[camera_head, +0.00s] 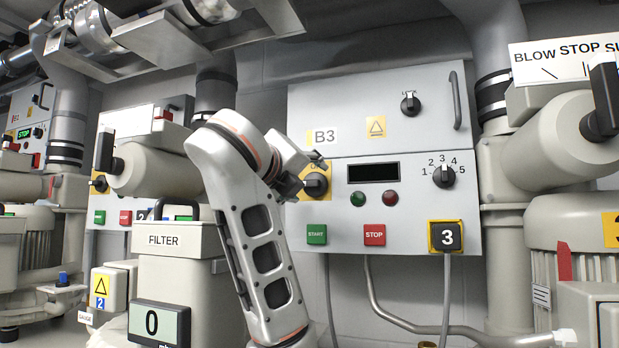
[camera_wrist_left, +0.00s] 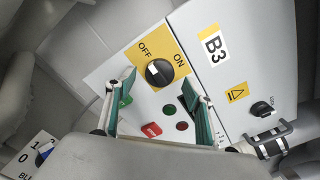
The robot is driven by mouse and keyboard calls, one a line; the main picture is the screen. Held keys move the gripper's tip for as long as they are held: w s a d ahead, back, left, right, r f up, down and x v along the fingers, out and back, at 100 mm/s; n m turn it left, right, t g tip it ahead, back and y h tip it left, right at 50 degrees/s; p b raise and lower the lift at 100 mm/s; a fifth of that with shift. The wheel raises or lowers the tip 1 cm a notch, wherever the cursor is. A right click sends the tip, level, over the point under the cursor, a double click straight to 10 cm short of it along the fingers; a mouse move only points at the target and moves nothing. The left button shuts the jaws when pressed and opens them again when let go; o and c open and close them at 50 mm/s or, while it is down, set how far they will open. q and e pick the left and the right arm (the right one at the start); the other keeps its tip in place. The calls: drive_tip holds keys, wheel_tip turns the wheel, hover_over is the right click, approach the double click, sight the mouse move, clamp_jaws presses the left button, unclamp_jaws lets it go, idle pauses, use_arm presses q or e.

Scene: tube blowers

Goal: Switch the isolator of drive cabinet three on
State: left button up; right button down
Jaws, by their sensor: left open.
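The drive cabinet marked B3 (camera_head: 400,150) is grey. Its isolator is a round black knob (camera_head: 316,183) on a yellow plate at the cabinet's left side. In the left wrist view the knob (camera_wrist_left: 160,72) shows below the words OFF and ON, with its white mark on the OFF side. My left gripper (camera_head: 293,183) is just left of the knob in the head view and partly hides the plate. In the wrist view its two green-padded fingers (camera_wrist_left: 161,82) are apart, with the knob seen between their tips. I cannot tell whether they touch it. My right gripper is not in view.
Below the isolator are a green START button (camera_head: 317,234) and a red STOP button (camera_head: 375,235). A numbered selector (camera_head: 444,175) and a LOCK knob (camera_head: 410,104) are to the right. The FILTER housing (camera_head: 170,240) stands left of my arm; a blower (camera_head: 565,130) is at right.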

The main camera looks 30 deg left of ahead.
sight(314, 184)
use_arm(q)
drive_tip(key=x, duration=0.2)
drive_tip(key=shift+w+a+p, duration=0.1)
drive_tip(key=shift+w+p, duration=0.15)
drive_tip(key=shift+p, duration=0.05)
drive_tip(key=shift+w, duration=0.2)
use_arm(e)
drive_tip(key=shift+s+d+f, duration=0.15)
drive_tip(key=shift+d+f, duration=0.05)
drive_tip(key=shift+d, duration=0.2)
use_arm(q)
drive_tip(key=c, duration=1.1)
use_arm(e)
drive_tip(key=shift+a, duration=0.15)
